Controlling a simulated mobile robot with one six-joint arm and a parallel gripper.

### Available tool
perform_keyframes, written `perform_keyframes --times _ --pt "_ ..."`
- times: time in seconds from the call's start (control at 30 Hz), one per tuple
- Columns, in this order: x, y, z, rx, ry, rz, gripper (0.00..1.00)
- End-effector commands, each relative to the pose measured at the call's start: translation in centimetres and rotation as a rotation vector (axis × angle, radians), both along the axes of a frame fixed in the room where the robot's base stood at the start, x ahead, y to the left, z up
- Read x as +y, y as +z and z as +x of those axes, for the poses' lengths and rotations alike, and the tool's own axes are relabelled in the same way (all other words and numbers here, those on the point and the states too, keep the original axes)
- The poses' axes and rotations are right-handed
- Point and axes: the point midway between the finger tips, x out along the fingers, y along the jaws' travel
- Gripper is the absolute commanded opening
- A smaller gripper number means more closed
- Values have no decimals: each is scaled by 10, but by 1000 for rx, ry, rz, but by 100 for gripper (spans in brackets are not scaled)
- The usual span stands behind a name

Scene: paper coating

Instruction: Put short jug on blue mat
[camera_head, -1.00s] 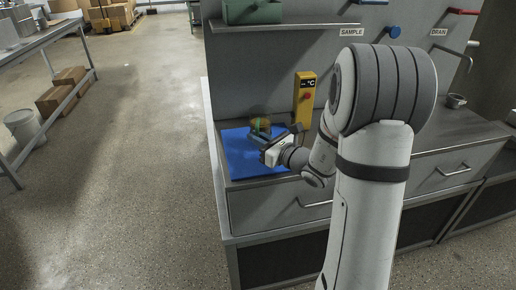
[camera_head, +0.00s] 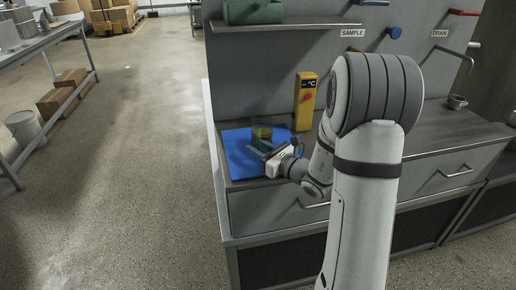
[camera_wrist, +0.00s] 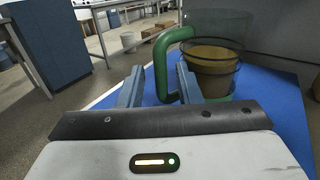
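The short jug (camera_head: 262,134) is a clear cup with brown content, a green base and a green handle. It stands upright on the blue mat (camera_head: 240,160), towards the mat's back. In the wrist view the jug (camera_wrist: 213,75) is at the upper right, with its handle towards my gripper. My gripper (camera_wrist: 160,82) is open, its two fingers apart with the handle between or just beyond their tips, with a gap beside it. In the head view my gripper (camera_head: 262,153) is low over the mat, in front of the jug. The blue mat also shows in the wrist view (camera_wrist: 278,95).
A yellow temperature device (camera_head: 306,103) stands on the counter right of the mat. A shelf (camera_head: 285,25) with a green box (camera_head: 252,11) is above.

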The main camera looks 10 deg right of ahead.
Motion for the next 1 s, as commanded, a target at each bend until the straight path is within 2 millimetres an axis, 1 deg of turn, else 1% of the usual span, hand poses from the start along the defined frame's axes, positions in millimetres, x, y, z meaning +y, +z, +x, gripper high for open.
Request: perform_keyframes --times 0.17,0.27,0.6,0.77,0.9,0.97,1.0 --pt "-1 4 0 0 -1 0 32" --pt "-8 3 -9 1 -4 0 32" --pt "-49 3 -69 1 -8 0 32" --pt "-62 3 -88 1 -6 0 32" --pt "-66 3 -98 1 -2 -1 32" --pt "-62 4 -101 -1 19 -14 32" --pt "-55 5 -104 -2 49 -34 32"
